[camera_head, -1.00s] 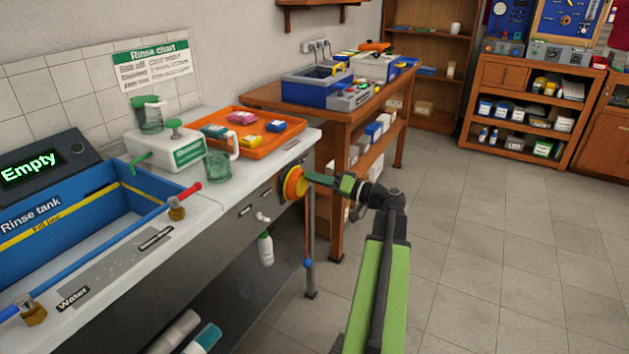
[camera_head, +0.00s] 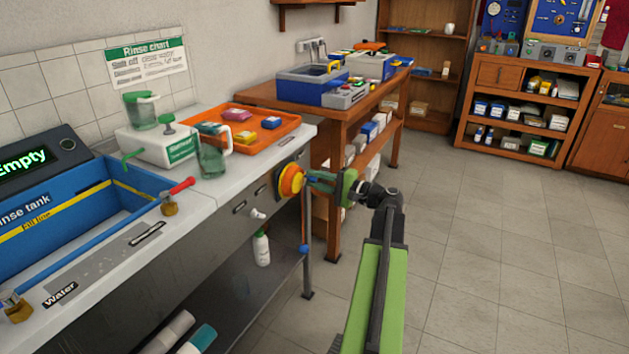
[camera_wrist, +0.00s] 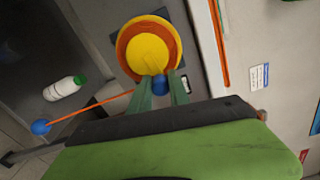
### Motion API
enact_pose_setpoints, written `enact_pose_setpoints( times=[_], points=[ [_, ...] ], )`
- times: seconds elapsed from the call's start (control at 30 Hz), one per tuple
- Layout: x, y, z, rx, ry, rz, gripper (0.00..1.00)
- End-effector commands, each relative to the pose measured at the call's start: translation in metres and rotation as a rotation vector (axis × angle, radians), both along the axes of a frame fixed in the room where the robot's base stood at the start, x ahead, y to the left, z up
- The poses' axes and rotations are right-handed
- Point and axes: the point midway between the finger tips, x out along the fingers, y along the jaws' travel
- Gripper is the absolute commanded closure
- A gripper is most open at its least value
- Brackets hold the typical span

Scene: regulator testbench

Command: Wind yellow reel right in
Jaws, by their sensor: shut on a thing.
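The yellow reel (camera_head: 291,180) with an orange rim is mounted on the front of the grey bench, near its right end. In the wrist view the reel (camera_wrist: 148,45) is at top centre, with an orange cord (camera_wrist: 95,108) running from it to a blue ball (camera_wrist: 41,127). The ball also shows below the reel in the head view (camera_head: 304,248). My gripper (camera_head: 312,181) reaches the reel from the right. In the wrist view my gripper (camera_wrist: 160,84) has its green fingers around a yellow part on the reel's face, beside a blue knob (camera_wrist: 159,85).
A white bottle (camera_head: 261,248) with a green cap is below the bench front. The rinse tank (camera_head: 75,215), a glass jug (camera_head: 211,155) and an orange tray (camera_head: 283,127) are on the bench top. The floor at right is clear.

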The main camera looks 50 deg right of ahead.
Motion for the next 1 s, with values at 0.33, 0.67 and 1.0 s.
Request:
enact_pose_setpoints(
  times=[0.33,0.67,1.0],
  points=[
    [0.0,0.0,-0.015,0.313,0.08,0.001,1.0],
    [-0.001,0.003,-0.022,0.555,0.14,0.001,1.0],
    [-0.001,0.005,-0.026,0.679,0.17,-0.001,1.0]
  ],
)
